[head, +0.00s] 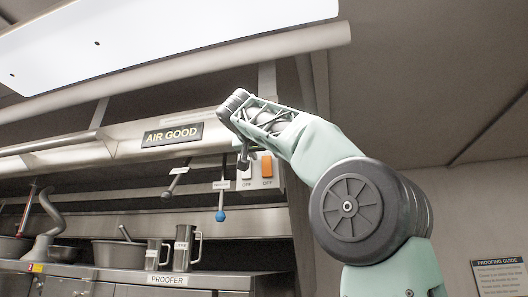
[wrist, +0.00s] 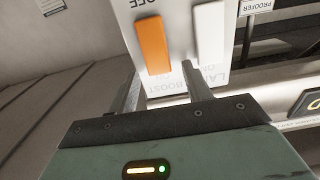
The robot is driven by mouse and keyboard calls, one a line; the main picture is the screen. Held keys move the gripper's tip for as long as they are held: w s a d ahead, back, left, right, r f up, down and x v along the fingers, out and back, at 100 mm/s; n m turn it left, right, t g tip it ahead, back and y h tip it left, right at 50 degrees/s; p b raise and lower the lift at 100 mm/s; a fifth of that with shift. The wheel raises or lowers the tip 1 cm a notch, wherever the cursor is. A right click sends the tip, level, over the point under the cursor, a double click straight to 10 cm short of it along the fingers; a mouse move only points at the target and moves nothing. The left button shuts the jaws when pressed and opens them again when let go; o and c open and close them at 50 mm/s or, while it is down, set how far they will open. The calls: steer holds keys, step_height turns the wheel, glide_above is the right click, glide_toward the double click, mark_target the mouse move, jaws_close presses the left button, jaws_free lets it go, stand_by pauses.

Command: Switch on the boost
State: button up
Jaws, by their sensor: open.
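A pale switch box carries an orange rocker switch (head: 266,167) on its right and a white rocker switch (head: 245,172) on its left. Both have an OFF label beneath them in the head view. In the wrist view the box appears upside down, with the orange switch (wrist: 153,45) left and the white switch (wrist: 209,34) right. In the head view my gripper (head: 245,156) is before the box; contact cannot be told.
A lever with a blue knob (head: 221,215) and a dark-knobbed lever (head: 167,194) hang left of the box. An AIR GOOD sign (head: 173,135) is above left. Metal jugs (head: 186,245) and bowls stand on the counter marked PROOFER (head: 167,280).

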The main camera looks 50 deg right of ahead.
steer(key=c, duration=1)
steer(key=p, duration=0.1)
steer(key=y+p, duration=0.1)
steer(key=shift+d+r+p, duration=0.15)
steer(key=shift+r+p, duration=0.15)
steer(key=shift+f, duration=0.15)
steer(key=o, duration=1)
steer(key=v, duration=1.7)
steer(key=shift+a, duration=0.3)
